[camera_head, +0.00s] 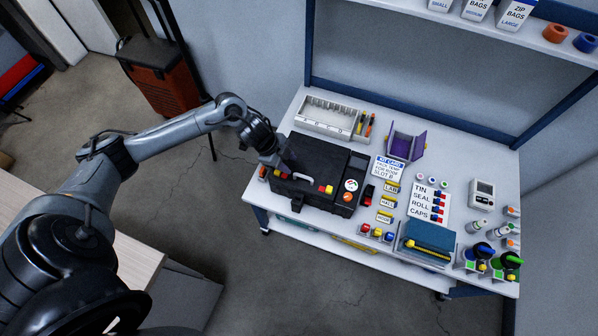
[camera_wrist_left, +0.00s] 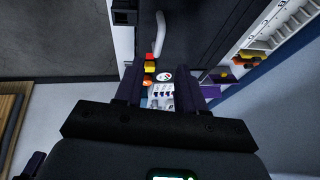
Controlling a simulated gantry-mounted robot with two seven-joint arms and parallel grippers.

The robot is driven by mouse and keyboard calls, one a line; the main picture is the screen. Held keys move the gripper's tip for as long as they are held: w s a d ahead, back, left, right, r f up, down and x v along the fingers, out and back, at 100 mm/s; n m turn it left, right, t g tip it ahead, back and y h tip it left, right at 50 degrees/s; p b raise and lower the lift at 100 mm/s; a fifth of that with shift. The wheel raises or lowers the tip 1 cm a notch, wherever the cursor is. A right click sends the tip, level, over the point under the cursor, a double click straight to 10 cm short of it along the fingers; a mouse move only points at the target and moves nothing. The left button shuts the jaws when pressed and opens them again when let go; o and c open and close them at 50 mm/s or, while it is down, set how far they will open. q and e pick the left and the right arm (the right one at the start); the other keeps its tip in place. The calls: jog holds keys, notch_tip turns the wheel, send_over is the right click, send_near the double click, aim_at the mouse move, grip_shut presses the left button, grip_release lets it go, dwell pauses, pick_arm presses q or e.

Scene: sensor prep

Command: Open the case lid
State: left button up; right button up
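The black case (camera_head: 325,163) sits on the left part of the white workbench, and its lid looks shut. A pale handle (camera_head: 302,177) and red-and-yellow latches (camera_head: 326,189) are on its front side. My left gripper (camera_head: 284,161) is at the case's left end, close above it; contact cannot be told. In the left wrist view, the two fingers of my left gripper (camera_wrist_left: 160,88) are apart with nothing clearly held between them. The case (camera_wrist_left: 188,30), its handle (camera_wrist_left: 158,35) and a latch (camera_wrist_left: 150,62) show beyond the fingers. My right gripper is not in view.
A white divided tray (camera_head: 327,117) stands behind the case. A purple holder (camera_head: 405,143), a kit card (camera_head: 388,167), a label sheet (camera_head: 428,203) and a blue box (camera_head: 428,240) lie to the right. An orange-and-black case (camera_head: 160,80) stands on the floor at left.

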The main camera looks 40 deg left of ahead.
aim_at(302, 176)
pick_arm(q)
jog(key=b+x, duration=0.2)
jog(key=x, duration=0.7)
grip_shut()
